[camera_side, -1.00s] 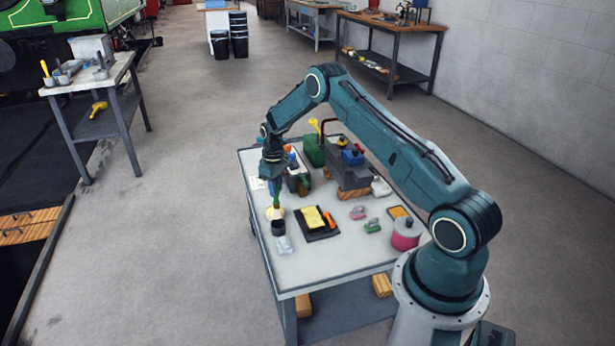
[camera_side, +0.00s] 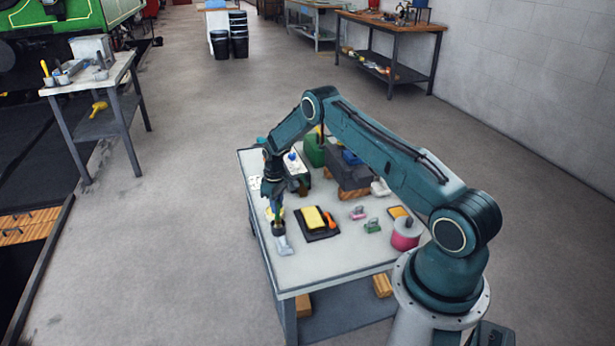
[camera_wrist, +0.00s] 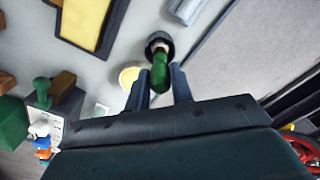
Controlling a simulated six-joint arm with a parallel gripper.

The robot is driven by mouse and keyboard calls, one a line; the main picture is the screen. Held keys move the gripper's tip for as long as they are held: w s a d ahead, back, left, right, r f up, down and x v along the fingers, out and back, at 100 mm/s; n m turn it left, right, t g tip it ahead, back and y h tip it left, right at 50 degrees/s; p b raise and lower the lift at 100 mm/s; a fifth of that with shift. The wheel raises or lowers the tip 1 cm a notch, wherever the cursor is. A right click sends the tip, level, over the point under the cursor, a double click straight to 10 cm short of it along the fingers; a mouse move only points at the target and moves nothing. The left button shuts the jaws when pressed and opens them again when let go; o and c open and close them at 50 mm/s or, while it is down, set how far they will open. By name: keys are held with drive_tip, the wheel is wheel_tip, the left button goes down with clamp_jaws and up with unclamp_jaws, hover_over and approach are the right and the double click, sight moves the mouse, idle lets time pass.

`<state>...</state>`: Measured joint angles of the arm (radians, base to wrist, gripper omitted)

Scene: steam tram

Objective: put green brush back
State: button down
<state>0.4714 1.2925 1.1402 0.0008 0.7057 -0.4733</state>
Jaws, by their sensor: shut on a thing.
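My gripper (camera_side: 276,197) is shut on the green brush (camera_wrist: 165,86), with a finger on each side of its green handle in the wrist view. The brush (camera_side: 277,211) points down at a small dark cup (camera_side: 278,228), near the table's left edge. In the wrist view its lower end overlaps the opening of the dark cup (camera_wrist: 158,41). I cannot tell how deep it reaches in, or whether it touches the cup.
A pale yellow round thing (camera_wrist: 130,76) stands close beside the cup. A pale tube-like thing (camera_side: 284,246) lies in front of it. A dark tray with a yellow block (camera_side: 313,217) is to the right. A green can (camera_side: 314,150) stands farther back.

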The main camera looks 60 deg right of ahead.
idle(0.3)
drive_tip(key=c, duration=1.2)
unclamp_jaws()
drive_tip(key=shift+f, duration=0.1)
wheel_tip(320, 180, up, 12)
drive_tip(key=shift+r, duration=0.2)
